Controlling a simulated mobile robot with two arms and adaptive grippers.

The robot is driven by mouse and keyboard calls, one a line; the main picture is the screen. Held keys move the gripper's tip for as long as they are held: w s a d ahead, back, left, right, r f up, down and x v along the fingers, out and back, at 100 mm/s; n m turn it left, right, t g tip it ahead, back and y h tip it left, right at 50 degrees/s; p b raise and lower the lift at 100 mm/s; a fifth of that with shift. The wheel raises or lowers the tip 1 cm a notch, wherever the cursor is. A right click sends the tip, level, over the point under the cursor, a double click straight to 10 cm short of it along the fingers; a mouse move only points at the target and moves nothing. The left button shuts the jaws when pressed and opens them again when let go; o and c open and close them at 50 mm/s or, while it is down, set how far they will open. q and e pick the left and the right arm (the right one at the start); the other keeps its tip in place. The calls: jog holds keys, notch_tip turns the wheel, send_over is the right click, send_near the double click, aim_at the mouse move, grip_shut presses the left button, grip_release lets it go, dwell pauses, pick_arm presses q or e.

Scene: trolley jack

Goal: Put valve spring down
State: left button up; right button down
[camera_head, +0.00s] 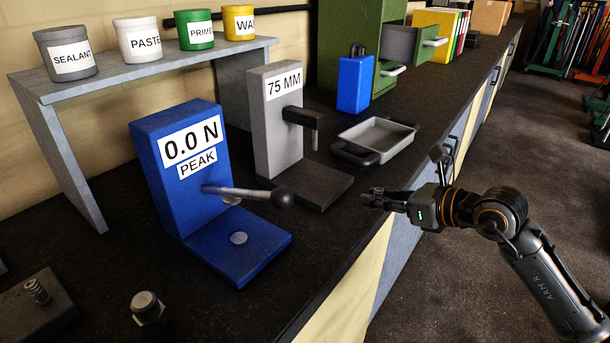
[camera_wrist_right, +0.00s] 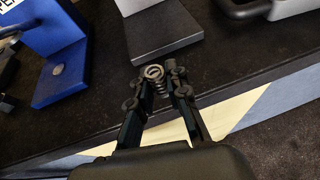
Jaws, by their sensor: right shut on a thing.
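The valve spring (camera_wrist_right: 155,77) is a small coil between the fingertips of my right gripper in the right wrist view. My right gripper (camera_wrist_right: 155,85) is shut on it, with a finger at each side. In the head view my right gripper (camera_head: 376,197) is near the bench's front edge, right of the grey gauge's base. The spring is too small to make out clearly there. Its height above the bench is hard to tell. My left gripper is not in view.
A blue force tester (camera_head: 215,180) reads 0.0 N, with a lever sticking out. A grey gauge (camera_head: 275,125) marked 75 MM stands behind it. A grey tray (camera_head: 378,137) is farther along. A dark block with a coil (camera_head: 38,291) is at lower left. Dark bench (camera_head: 330,220) is bare in front.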

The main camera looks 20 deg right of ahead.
jog(key=p, duration=0.3)
send_near(315, 180)
jog(key=w+a, duration=0.1)
jog(key=w, duration=0.2)
jog(key=w+a, duration=0.1)
jog(key=shift+w+a+r+p, duration=0.3)
jog(key=shift+a+r+p, duration=0.05)
jog(key=shift+r, duration=0.05)
jog(key=shift+w+a, duration=0.25)
jog(key=shift+w, duration=0.25)
jog(key=p+x, duration=0.1)
jog(key=x, duration=0.2)
jog(key=shift+w+a+r, duration=0.1)
jog(key=shift+a, duration=0.05)
jog(key=shift+f, duration=0.4)
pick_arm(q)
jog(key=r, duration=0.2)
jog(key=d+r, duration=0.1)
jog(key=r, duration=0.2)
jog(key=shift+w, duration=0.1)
pick_arm(e)
jog(key=shift+f, duration=0.1)
